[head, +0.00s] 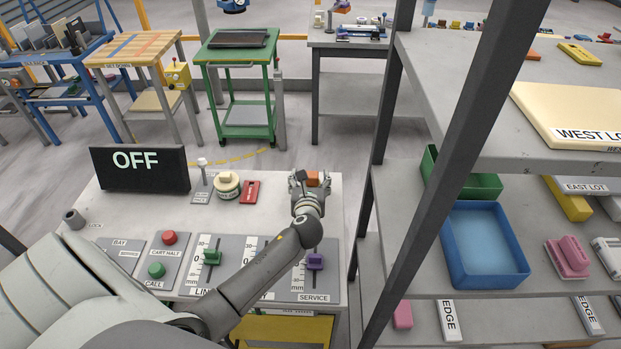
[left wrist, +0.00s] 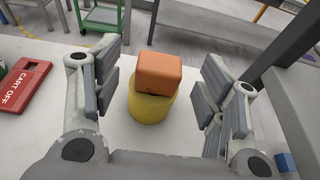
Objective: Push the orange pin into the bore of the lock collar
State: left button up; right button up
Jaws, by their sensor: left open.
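The orange pin (head: 312,179) shows as an orange block-shaped top near the slab's far right edge. In the left wrist view its orange top (left wrist: 158,72) sits over a yellow round piece (left wrist: 150,108); any shaft is hidden. My left gripper (head: 309,181) is open, with its fingers (left wrist: 162,95) on either side of the orange and yellow pieces and a gap on both sides. A grey collar (head: 74,218) with a dark bore stands beside a LOCK label at the slab's left edge. My right gripper is not in view.
An OFF display (head: 139,168) stands at the slab's back left. Button and slider panels (head: 212,262) line the front. A shelf post (head: 382,110) rises right of the slab.

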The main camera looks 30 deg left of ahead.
pick_arm(q)
jog(key=shift+x, duration=0.95)
jog(key=shift+w+f, duration=0.15)
jog(key=c, duration=1.2)
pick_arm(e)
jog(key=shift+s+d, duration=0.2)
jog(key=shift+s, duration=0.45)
